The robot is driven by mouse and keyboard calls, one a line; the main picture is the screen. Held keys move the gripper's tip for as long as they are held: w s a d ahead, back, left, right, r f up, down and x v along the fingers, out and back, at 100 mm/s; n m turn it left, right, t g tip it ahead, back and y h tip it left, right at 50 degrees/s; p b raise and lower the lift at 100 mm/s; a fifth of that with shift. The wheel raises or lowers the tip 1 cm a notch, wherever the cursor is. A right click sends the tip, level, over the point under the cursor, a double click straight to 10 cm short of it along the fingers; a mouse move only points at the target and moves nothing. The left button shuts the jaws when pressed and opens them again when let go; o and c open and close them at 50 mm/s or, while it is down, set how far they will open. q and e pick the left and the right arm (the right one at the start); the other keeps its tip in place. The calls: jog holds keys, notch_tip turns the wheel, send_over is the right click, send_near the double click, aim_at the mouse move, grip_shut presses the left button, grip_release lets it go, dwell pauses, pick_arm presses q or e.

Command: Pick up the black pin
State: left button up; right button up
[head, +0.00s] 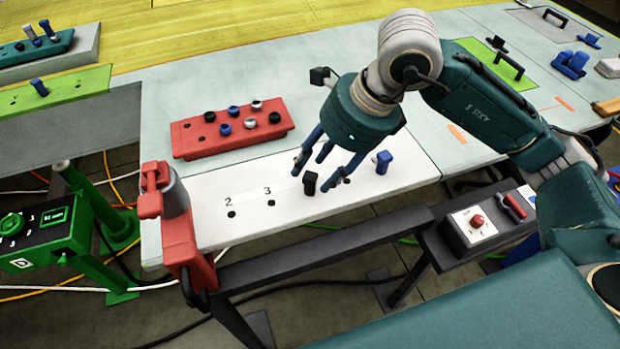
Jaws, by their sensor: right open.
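A black pin (310,183) stands upright in the white strip of the table, to the right of the printed number 3. My right gripper (326,164) reaches down from above, open, with its blue fingers close behind and to the right of this pin. I see nothing between the fingers, and whether a finger touches the pin I cannot tell. More black pins, one of them at the left end (210,116), sit in a red block further back. My left gripper is not in view.
The red block (190,152) holds several black, blue and pale pins. A blue pin (382,163) stands right of the gripper. A red clamp (178,235) rises at the table's front left corner. A box with a red button (477,222) is at the front right.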

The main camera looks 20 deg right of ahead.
aim_at(310, 175)
jog(key=p+x, duration=0.1)
jog(key=x, duration=0.2)
jog(key=shift+w+a+f, duration=0.1)
jog(key=shift+a+f, duration=0.05)
jog(key=shift+w+f, duration=0.1)
jog(key=shift+f, duration=0.15)
grip_shut()
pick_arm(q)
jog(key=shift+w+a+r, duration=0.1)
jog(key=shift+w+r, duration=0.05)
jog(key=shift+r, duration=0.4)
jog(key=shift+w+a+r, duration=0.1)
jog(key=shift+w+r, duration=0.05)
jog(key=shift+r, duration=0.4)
pick_arm(e)
jog(key=shift+r, duration=0.15)
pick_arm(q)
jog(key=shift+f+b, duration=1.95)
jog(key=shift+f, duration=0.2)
pick_arm(e)
notch_tip(310, 175, up, 20)
